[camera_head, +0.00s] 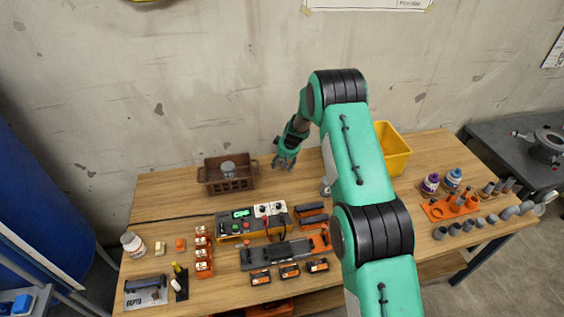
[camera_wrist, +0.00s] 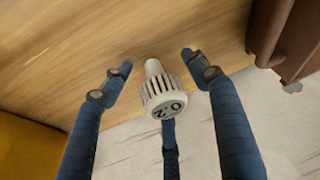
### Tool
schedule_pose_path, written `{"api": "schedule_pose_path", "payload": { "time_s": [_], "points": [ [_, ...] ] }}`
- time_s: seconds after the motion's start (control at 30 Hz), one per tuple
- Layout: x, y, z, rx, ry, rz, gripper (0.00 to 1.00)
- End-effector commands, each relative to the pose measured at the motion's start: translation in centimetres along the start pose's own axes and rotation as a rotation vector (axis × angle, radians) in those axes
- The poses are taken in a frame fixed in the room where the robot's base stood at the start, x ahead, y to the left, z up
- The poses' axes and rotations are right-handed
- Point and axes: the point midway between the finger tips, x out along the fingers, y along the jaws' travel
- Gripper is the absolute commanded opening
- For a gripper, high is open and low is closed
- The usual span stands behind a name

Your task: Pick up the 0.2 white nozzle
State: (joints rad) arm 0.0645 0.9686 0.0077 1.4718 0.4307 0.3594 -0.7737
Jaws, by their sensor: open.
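The white nozzle (camera_wrist: 163,96) with a ribbed cap marked 0.2 shows in the wrist view, its narrow stem pointing away from the camera toward the wooden table. It lies between the spread blue fingers of my gripper (camera_wrist: 157,66). The fingers are open, with visible gaps on its left and right; a third finger is partly hidden behind it. In the head view my gripper (camera_head: 286,158) is near the back edge of the table, right of the brown crate. I cannot make out the nozzle there.
The brown crate (camera_head: 208,188) holds a grey cylinder, and its corner shows close by in the wrist view (camera_wrist: 282,40). A yellow bin (camera_head: 396,156) stands right of my gripper. Control boxes (camera_head: 236,226) and orange parts fill the front. The wall is close behind.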

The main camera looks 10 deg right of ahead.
Motion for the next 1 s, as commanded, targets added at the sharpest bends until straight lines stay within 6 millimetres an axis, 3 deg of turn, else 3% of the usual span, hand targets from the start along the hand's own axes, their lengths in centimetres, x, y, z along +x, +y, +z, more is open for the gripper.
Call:
{"api": "schedule_pose_path", "payload": {
  "time_s": [0.43, 0.47, 0.6, 0.7, 1.0],
  "points": [
    [-0.05, 0.01, -0.03, 0.000, 0.000, 0.000, 0.60],
    [-0.05, 0.01, -0.03, 0.000, 0.000, 0.000, 0.58],
    [-0.05, 0.01, -0.02, 0.000, 0.000, 0.000, 0.30],
    [-0.04, 0.01, -0.01, 0.000, 0.000, 0.000, 0.14],
    [-0.04, 0.00, -0.01, 0.000, 0.000, 0.000, 0.14]
  ]
}}
